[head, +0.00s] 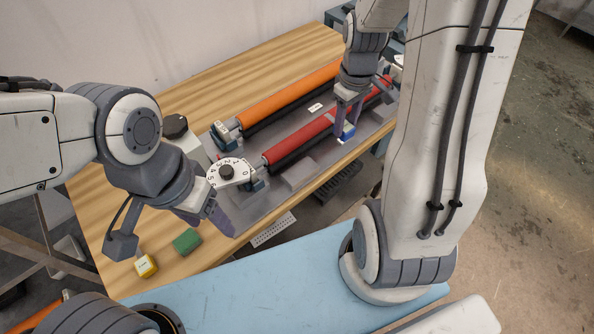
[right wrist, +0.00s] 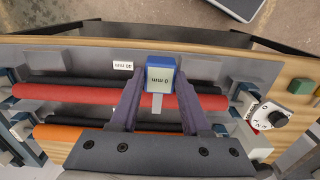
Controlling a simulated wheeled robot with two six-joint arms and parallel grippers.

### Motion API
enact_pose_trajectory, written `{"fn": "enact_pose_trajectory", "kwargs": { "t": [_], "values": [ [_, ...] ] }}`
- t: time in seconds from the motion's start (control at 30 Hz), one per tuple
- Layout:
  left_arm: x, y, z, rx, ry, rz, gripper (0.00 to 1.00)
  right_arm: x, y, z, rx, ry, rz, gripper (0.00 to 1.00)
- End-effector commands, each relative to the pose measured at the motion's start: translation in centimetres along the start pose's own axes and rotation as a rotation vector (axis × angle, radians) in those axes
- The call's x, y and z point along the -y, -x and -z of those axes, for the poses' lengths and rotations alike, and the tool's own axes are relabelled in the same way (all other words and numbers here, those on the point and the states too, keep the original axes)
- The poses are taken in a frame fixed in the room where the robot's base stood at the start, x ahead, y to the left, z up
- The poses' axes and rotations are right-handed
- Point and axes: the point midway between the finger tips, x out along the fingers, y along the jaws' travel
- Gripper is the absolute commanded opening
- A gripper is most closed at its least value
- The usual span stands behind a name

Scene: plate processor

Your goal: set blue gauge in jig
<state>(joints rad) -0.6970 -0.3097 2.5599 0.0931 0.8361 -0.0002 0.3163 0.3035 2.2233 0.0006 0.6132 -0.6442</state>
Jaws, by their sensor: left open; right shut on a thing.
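The blue gauge (right wrist: 160,66), a small blue block with a pale labelled face, sits between the fingers of my right gripper (right wrist: 160,90). In the head view my right gripper (head: 347,122) points down and is shut on the blue gauge (head: 348,131), in front of the red roller. A pale strip shows below the gauge in the right wrist view. I cannot tell whether the gauge touches the grey machine bed (head: 262,205). Which part is the jig is not clear. My left gripper (head: 207,215) is open and empty, beside the white numbered dial (head: 229,173).
A red roller (head: 297,138) and an orange roller (head: 290,92) run along the bed, with black rollers alongside. A black knob (head: 174,125) stands at the bed's left.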

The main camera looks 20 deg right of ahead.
Motion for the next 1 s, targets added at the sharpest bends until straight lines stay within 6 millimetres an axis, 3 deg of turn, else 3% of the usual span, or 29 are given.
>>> {"fn": "enact_pose_trajectory", "kwargs": {
  "t": [0.13,0.53,0.77,1.0],
  "values": [
    [0.0,0.4,0.0,0.000,0.000,0.000,0.64,1.5,-0.5,0.3,0.005,0.029,0.003,0.00],
    [-0.1,2.0,0.1,0.000,0.001,0.000,0.64,9.2,-5.5,3.7,0.005,0.027,0.002,0.00],
    [-0.2,2.3,0.1,0.000,0.001,0.000,0.64,10.4,-7.0,4.2,0.004,0.021,0.002,0.00],
    [-0.2,2.9,0.2,0.000,0.002,0.000,0.64,10.4,-10.0,4.2,0.005,0.021,0.002,0.00]
  ]
}}
